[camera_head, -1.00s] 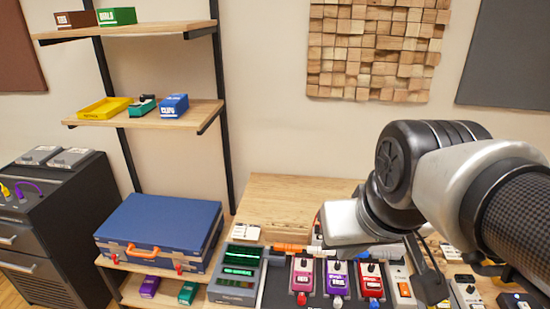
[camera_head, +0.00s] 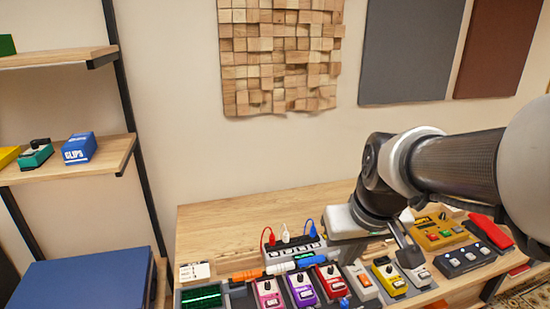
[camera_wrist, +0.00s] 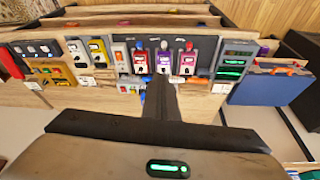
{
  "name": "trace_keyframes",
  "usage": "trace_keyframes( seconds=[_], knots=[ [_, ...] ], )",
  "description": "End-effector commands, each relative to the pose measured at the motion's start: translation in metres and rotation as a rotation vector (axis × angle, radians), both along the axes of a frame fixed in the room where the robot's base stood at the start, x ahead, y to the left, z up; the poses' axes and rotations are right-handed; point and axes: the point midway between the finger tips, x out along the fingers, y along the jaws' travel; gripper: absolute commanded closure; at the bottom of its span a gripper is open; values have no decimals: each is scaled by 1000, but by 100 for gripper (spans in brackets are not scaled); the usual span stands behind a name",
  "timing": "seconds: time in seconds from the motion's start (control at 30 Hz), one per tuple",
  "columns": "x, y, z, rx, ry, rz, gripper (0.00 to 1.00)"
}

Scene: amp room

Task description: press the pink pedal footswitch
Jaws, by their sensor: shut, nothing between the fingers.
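The pink pedal footswitch (camera_head: 268,292) is the leftmost of a row of small pedals on the wooden desk, beside the purple pedal (camera_head: 302,288). Its lower end is cut off by the bottom edge of the head view. In the wrist view, where the row runs the other way, the pink pedal (camera_wrist: 188,60) is at the row's right. My gripper (camera_wrist: 162,84) is shut and empty, its dark fingers reaching toward the pedal row and covering part of the board. In the head view, my arm hangs over the right part of the row, right of the pink pedal.
A red pedal (camera_head: 330,279) and yellow pedal (camera_head: 388,277) continue the row. A green-screened device (camera_head: 201,297) stands left of the pink pedal. Cables and a patch box (camera_head: 290,251) lie behind. The desk's back left is clear. A blue case (camera_head: 85,279) is at lower left.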

Motion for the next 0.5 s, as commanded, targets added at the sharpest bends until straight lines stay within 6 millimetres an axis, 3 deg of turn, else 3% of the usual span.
trace_keyframes(
  seconds=[0.27,0.5],
  knots=[
    [50,-8,-83,-47,71,55,100],
    [79,17,-158,58,71,125,100]
  ],
)
